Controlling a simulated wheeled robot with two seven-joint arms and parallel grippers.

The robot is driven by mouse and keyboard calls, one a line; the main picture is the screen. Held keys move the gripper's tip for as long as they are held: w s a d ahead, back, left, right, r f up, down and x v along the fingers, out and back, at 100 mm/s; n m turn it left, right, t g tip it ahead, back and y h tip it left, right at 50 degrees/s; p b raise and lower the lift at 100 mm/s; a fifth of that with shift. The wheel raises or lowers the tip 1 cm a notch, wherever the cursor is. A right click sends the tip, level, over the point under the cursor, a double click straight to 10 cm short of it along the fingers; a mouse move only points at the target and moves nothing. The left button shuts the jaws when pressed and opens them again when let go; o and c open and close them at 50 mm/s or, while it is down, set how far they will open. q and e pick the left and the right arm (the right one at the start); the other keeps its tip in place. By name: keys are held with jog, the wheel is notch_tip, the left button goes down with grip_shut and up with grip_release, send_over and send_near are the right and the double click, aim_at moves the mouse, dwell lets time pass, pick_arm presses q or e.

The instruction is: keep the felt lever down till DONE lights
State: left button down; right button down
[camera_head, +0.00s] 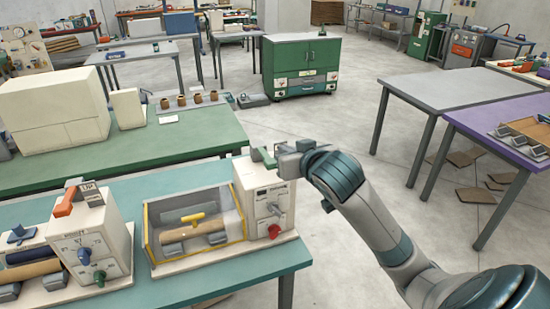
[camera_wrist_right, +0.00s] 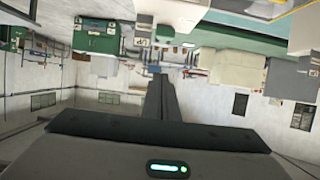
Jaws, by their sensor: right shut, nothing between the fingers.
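The winder in the middle of the near teal table has a yellow-framed clear guard (camera_head: 147,245) over a brown tube (camera_head: 193,230). Its cream control box (camera_head: 250,205) carries a red knob (camera_head: 274,231), a grey knob (camera_head: 273,208) and small markings. No lit DONE lamp can be made out. A green lever-like piece (camera_head: 264,158) is at the box's top right edge, at my right gripper (camera_head: 278,155); I cannot tell if they touch. The right gripper is shut and empty; its dark fingers also show in the right wrist view (camera_wrist_right: 160,97). My left gripper is out of view.
A second machine (camera_head: 95,240) with an orange lever (camera_head: 69,201) stands at the left of the teal table (camera_head: 245,268). A green table (camera_head: 190,137) lies behind. A purple table (camera_head: 500,125) is at the right. Open floor (camera_head: 320,130) lies between.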

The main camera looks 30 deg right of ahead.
jog(key=p+x, duration=0.3)
jog(key=x, duration=0.6)
jog(key=shift+w+d+f+p, duration=0.1)
jog(key=shift+w+d+p, duration=0.1)
jog(key=shift+w+p, duration=0.1)
jog(key=f, duration=0.2)
jog(key=f+p, duration=0.1)
jog(key=f, duration=0.1)
jog(key=shift+s+a, duration=0.1)
jog(key=shift+s, duration=0.3)
